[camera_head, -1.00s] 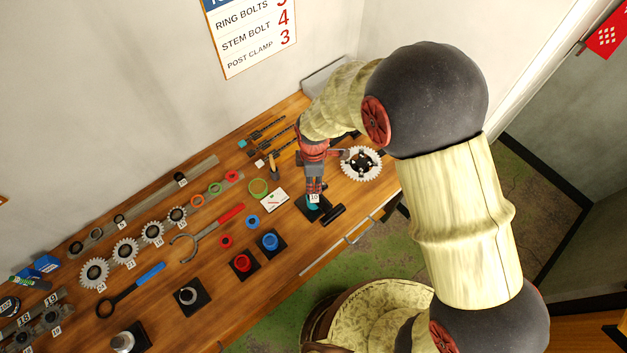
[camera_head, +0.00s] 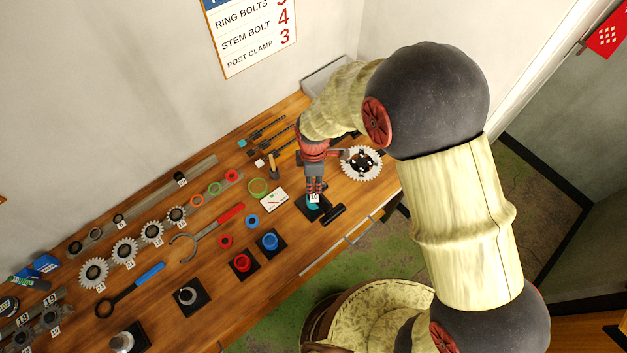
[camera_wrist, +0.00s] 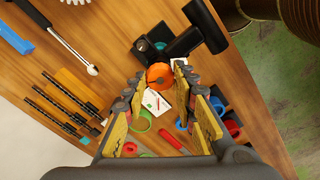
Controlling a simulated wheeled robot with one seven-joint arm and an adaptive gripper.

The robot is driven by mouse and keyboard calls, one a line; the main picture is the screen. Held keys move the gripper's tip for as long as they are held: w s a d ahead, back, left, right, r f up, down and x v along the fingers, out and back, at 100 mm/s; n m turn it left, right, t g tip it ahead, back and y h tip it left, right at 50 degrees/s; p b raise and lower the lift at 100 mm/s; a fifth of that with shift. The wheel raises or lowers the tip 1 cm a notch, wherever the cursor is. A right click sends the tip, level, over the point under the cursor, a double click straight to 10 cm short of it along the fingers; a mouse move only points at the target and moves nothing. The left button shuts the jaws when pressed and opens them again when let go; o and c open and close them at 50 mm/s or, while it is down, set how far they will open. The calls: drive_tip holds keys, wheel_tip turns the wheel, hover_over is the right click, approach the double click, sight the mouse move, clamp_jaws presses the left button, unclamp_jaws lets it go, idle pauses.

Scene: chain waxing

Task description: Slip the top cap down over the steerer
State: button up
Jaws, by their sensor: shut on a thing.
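My gripper (camera_wrist: 160,74) is shut on an orange round cap (camera_wrist: 159,78), which sits between the fingertips in the wrist view. The fork stand with the black stem (camera_wrist: 187,42) and its bar is just beyond the cap in that view. A teal part (camera_wrist: 160,46) shows on it. In the head view my gripper (camera_head: 315,193) points down over the teal part (camera_head: 312,206) on a black pad, beside the black bar (camera_head: 332,214). The cap is hidden there. The steerer itself is not clearly visible, and I cannot tell whether the cap touches it.
A white chainring (camera_head: 361,163) lies to the right of my gripper. Blue (camera_head: 270,241) and red (camera_head: 242,262) parts stand on black pads nearer the front edge.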

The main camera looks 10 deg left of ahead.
drive_tip(key=shift+f, duration=0.2)
idle(0.4)
drive_tip(key=o, duration=1)
drive_tip(key=shift+c, duration=0.2)
wheel_tip(320, 180, up, 12)
idle(0.8)
